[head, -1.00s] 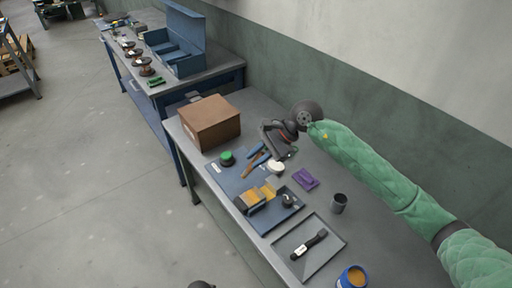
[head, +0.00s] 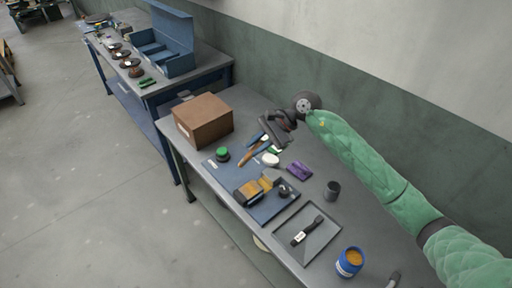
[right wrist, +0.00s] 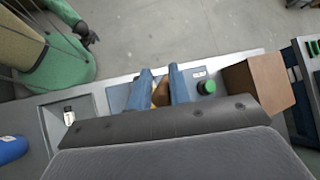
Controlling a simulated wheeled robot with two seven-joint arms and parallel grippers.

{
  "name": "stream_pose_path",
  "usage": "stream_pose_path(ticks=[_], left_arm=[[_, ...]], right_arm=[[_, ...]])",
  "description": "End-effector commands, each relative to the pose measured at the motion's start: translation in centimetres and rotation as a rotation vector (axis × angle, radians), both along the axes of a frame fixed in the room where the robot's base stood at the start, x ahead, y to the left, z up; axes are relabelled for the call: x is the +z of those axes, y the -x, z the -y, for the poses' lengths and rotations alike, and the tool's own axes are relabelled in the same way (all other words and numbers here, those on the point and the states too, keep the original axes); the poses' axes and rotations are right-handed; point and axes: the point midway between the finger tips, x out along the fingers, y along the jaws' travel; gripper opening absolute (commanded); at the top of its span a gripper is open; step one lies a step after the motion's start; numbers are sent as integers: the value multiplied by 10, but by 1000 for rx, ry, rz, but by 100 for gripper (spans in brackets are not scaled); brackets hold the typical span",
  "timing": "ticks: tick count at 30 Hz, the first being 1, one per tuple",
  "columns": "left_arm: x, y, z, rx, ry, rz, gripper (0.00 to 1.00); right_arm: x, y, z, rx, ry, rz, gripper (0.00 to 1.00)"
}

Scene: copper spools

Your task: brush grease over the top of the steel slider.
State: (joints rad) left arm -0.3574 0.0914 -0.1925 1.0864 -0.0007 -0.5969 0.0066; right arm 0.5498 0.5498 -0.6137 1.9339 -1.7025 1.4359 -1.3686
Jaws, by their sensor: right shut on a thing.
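My right gripper (head: 264,142) is above the back part of the bench, its blue fingers shut on a brown-handled brush (head: 250,153). In the right wrist view the brown handle (right wrist: 160,91) shows between the two fingers (right wrist: 161,72); its bristle end cannot be made out. A yellow-brown block (head: 252,191) and a beige plate sit in a blue fixture tray (head: 272,212) in front of the gripper; I cannot tell for sure which part is the steel slider. A blue pot (head: 349,262) with orange-brown contents stands at the near right. A dark gripper, seemingly my left (right wrist: 88,35), shows small in the wrist view.
A cardboard box (head: 204,120) stands left of the gripper. A green-topped button (head: 222,154), white round item (head: 270,160), purple item (head: 299,170) and dark cup (head: 332,190) stand around. A grey tray (head: 325,246) holds a black-handled tool (head: 308,231).

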Motion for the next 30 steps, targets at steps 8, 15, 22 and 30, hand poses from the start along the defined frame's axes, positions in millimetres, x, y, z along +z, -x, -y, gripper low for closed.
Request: stream_pose_path(ticks=[8,15,22,30], left_arm=[[3,-16,3,-4,15,78,90],[2,-14,2,-5,14,77,90],[-2,-10,-1,-7,13,80,90],[-4,-6,-2,-7,12,79,90]], right_arm=[[-1,-2,0,47,-28,16,0],[-11,-1,0,48,-34,18,0],[-33,-1,0,48,-34,17,0],[-49,-1,0,49,-34,19,0]])
